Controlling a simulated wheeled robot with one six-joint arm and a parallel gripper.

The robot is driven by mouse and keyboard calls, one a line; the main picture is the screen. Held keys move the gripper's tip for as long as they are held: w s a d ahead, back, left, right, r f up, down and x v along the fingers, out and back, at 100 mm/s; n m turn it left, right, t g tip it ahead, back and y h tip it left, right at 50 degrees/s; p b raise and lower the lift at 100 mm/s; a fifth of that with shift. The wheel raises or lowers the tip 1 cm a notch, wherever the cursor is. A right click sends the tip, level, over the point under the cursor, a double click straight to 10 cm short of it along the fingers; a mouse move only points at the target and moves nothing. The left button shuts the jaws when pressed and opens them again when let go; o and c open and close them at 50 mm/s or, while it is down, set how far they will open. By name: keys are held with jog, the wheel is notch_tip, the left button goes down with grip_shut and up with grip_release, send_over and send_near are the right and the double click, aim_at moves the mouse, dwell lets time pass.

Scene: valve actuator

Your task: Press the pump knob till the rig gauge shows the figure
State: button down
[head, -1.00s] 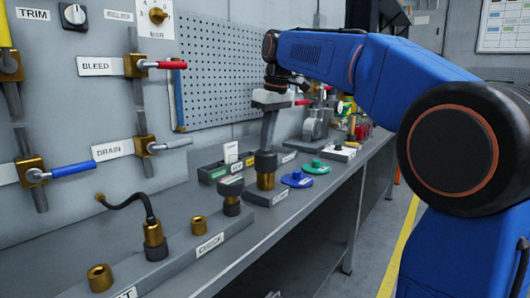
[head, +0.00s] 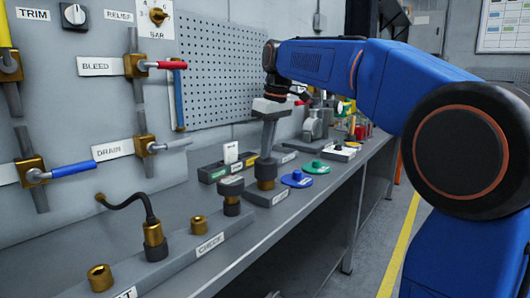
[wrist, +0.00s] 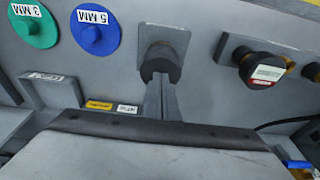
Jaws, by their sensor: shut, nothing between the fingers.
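The knob under my gripper has a wide black cap (head: 266,170) on a short brass body, standing on a grey base plate on the bench; I take it for the pump knob. In the wrist view its dark cap (wrist: 161,61) is at the fingertips. My gripper (head: 267,150) points down, fingers together, with its tips on or just at the cap top. The shut fingers also show in the wrist view (wrist: 161,88); they hold nothing. I see no gauge whose figure can be read.
A blue disc (head: 296,179) and a green disc (head: 316,167) lie to the right. A grey tray (head: 218,170) is behind. The valve panel (head: 80,115) and pegboard (head: 222,70) stand at the back.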

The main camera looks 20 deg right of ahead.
jog(key=shift+f, duration=1.3)
jog(key=shift+r, duration=2.95)
jog(key=shift+f, duration=2.9)
jog(key=shift+r, duration=2.9)
